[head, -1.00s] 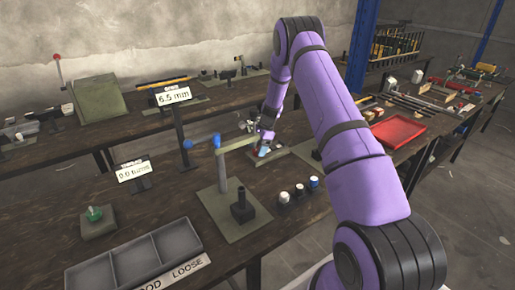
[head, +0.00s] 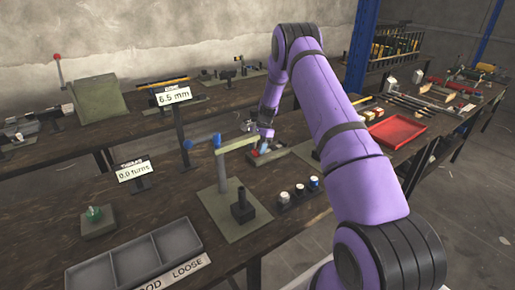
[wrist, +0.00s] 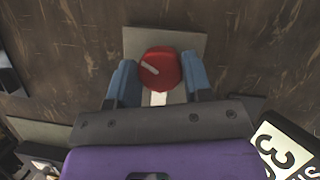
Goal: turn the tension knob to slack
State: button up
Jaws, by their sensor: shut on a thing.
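The red tension knob (wrist: 161,68) sits on a grey plate (wrist: 190,42) in the wrist view. A pale line on its top points toward the upper left. My gripper (wrist: 160,80) has its two blue fingers on either side of the knob and is shut on it. A white strip (wrist: 158,98) shows on the plate below the knob. In the head view my gripper (head: 259,150) is low over the bench behind the lever press (head: 223,170), and the knob there is small and mostly hidden.
One sign (head: 134,171) reads 0.0 turns and another (head: 173,96) reads 6.5 mm. A grey compartment tray (head: 160,251) lies in front, beside a green button (head: 94,213). Several capped pegs (head: 299,189) stand right of the press. A red tray (head: 397,131) is farther right.

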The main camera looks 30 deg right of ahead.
jog(key=n+g, duration=0.1)
jog(key=n, duration=0.2)
jog(key=n+g+h, duration=0.1)
jog(key=n, duration=0.2)
dwell(0.6)
jog(key=o, duration=0.9)
jog(key=shift+w, duration=0.1)
jog(key=v, duration=1)
jog(key=shift+r, duration=0.4)
jog(key=shift+w, duration=0.15)
